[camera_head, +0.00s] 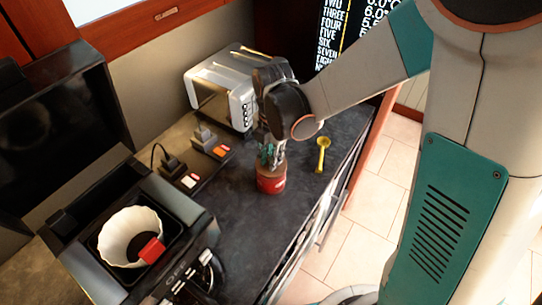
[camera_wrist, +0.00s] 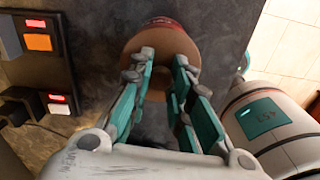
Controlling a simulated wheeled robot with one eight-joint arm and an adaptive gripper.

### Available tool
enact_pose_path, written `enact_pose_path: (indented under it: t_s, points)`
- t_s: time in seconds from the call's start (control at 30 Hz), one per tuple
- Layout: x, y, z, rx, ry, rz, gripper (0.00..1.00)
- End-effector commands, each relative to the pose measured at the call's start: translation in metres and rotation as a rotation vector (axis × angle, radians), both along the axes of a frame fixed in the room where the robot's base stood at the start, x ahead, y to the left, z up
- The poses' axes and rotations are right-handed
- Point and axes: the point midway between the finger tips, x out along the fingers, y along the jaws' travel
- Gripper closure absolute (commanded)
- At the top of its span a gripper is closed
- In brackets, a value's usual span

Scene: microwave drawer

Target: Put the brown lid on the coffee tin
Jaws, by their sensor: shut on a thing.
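The coffee tin (camera_head: 271,185) is a red can standing upright on the dark countertop. The brown lid (camera_head: 270,173) is at the top of the tin, just under my gripper (camera_head: 268,152). In the wrist view the lid (camera_wrist: 155,40) is a brown disc partly hidden by the teal finger pads. A strip of the tin's red (camera_wrist: 165,21) shows past its far edge. My gripper (camera_wrist: 165,65) is shut on the lid from above. I cannot tell whether the lid is seated on the rim or slightly above it.
A silver toaster (camera_head: 222,88) stands behind. Sockets with lit switches (camera_head: 212,142) are to the left. A coffee machine with a white paper filter (camera_head: 130,232) is at front left.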

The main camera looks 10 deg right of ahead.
Motion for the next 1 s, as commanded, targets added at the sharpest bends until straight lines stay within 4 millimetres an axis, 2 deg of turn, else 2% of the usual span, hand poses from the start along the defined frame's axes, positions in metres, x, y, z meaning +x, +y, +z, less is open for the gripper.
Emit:
enact_pose_path:
  t_s: [1.0]
  points:
    - [0.0, 0.0, -0.0065, 0.0, 0.0, 0.0, 1.0]
